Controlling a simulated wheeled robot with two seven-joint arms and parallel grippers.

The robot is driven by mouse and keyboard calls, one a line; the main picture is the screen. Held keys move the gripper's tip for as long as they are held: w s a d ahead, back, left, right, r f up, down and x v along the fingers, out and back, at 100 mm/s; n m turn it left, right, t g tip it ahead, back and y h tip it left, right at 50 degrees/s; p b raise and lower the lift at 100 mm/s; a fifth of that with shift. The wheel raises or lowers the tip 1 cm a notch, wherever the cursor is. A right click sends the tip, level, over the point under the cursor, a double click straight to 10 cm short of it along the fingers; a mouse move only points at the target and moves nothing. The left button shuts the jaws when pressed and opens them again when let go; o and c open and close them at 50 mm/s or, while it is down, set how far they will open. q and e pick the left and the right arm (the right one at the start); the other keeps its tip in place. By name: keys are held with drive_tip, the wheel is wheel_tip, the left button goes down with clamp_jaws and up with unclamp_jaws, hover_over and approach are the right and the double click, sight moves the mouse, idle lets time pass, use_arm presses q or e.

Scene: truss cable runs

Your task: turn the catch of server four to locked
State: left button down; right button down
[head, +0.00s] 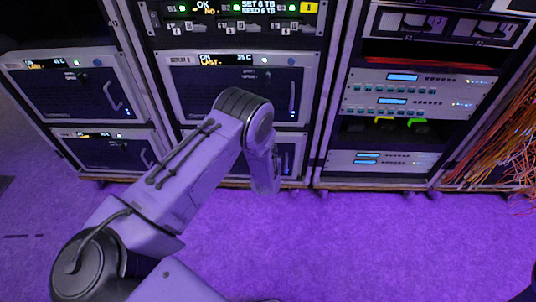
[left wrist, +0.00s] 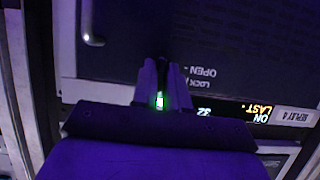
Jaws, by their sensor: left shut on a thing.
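My left arm reaches across the head view to the lower unit of the middle rack (head: 290,152), and its wrist hides most of that unit. The fingers of my left gripper (left wrist: 163,80) show in the left wrist view, shut on a small dark catch at the dark front panel (left wrist: 200,40). The catch is mostly hidden between the fingers, so its angle is unclear. Upside-down lettering beside it reads OPEN and LOCK. A green light (left wrist: 160,102) glows between the fingers. The unit's name tag (left wrist: 294,115) is upside down and hard to read. My right gripper is not seen.
A similar unit (head: 240,90) sits directly above in the middle rack. Two more units with handles (head: 75,92) stand in the left rack. The right rack (head: 400,95) holds several light-fronted devices. Orange cables (head: 505,125) hang at far right. The purple floor (head: 380,245) is clear.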

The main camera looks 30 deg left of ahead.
use_arm(q)
drive_tip(key=shift+d, duration=0.1)
drive_tip(key=c, duration=1.2)
unclamp_jaws()
drive_tip(key=shift+w, duration=0.1)
drive_tip(key=shift+c, duration=0.2)
drive_tip(key=p+v, duration=0.3)
drive_tip(key=v, duration=0.7)
drive_tip(key=shift+s, duration=0.25)
drive_tip(key=shift+d+r, duration=0.1)
